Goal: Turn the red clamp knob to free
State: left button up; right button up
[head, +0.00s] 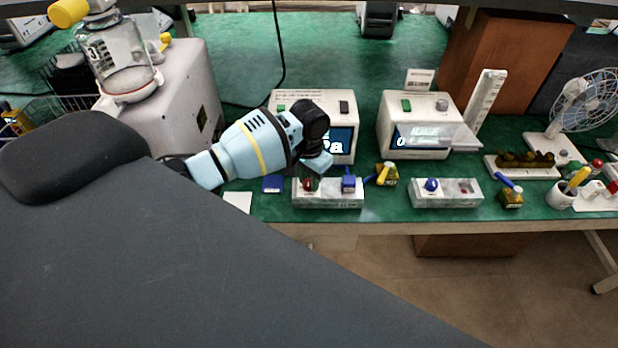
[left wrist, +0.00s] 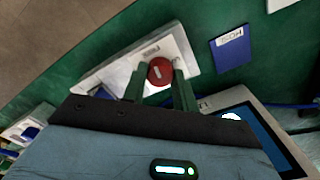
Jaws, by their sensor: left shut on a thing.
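The red clamp knob (head: 307,184) sits on the left part of a pale, box-like clamp base (head: 330,201) at the bench's front edge. In the left wrist view the round red knob (left wrist: 160,71) shows between the two green fingers of my left gripper (left wrist: 159,80). The fingers are shut on it, one on each side. The pale base (left wrist: 178,46) extends behind the knob. In the head view my left gripper (head: 312,179) reaches down over the base and partly covers the knob. My right gripper is in neither view.
A blue block (head: 348,183) stands at the base's right end. A blue card (head: 272,184) lies left. Behind is a white pump unit (head: 343,107) with a screen; another (head: 414,118) stands to its right. A similar base (head: 447,200) with a blue knob (head: 431,184) lies farther right.

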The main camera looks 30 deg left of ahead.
aim_at(309, 181)
pick_arm(q)
jog(key=shift+r+n, duration=0.1)
jog(key=shift+n, duration=0.6)
jog(key=shift+w, duration=0.1)
jog(key=o, duration=1)
jog(key=shift+c, duration=0.2)
jog(key=shift+r, duration=3.9)
